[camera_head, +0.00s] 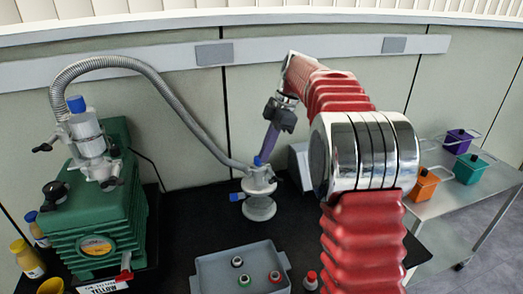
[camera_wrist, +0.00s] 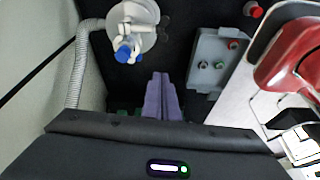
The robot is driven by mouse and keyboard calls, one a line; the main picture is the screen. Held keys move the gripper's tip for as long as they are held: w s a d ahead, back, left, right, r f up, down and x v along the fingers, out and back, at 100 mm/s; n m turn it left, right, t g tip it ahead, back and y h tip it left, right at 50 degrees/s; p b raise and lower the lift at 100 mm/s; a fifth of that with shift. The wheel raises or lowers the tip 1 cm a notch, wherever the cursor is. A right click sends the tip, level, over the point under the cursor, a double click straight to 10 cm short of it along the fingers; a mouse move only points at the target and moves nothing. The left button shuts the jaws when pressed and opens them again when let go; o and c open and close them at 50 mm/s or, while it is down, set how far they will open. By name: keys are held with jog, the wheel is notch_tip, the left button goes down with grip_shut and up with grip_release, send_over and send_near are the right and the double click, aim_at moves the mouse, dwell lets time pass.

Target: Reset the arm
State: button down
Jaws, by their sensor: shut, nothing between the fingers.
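My red arm bends over the black bench in the head view, with its wrist turned downward. My gripper (camera_head: 265,155) has purple fingers that point down, just above the glass and metal valve piece (camera_head: 259,190) as seen in the picture. In the wrist view the fingers (camera_wrist: 160,76) lie together, shut, with nothing between them. The valve piece (camera_wrist: 133,28) with its blue knob is at upper left there, apart from the fingers. I cannot tell the exact gap between fingertips and valve in depth.
A green pump (camera_head: 95,215) stands at left, joined by a grey corrugated hose (camera_head: 165,90) to the valve. A grey tray (camera_head: 207,275) with several small vials is at the front. A metal cart (camera_head: 450,205) with orange, teal and purple containers stands at right.

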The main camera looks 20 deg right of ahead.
jog(key=f+m, duration=0.2)
jog(key=m, duration=0.1)
jog(key=d+f+m, duration=0.1)
jog(key=f+m, duration=0.1)
jog(key=m, duration=0.1)
jog(key=shift+d+h, duration=0.1)
jog(key=shift+h, duration=0.2)
jog(key=s+a+m+t+h, duration=0.1)
jog(key=s+a+m, duration=0.3)
jog(key=s, duration=1.2)
jog(key=s+a+r+m+t+h, duration=0.1)
jog(key=s+a+m+t, duration=0.3)
jog(key=s, duration=1.2)
jog(key=a+m+h, duration=0.1)
jog(key=m, duration=0.1)
jog(key=shift+s+m, duration=0.3)
jog(key=shift+m, duration=0.1)
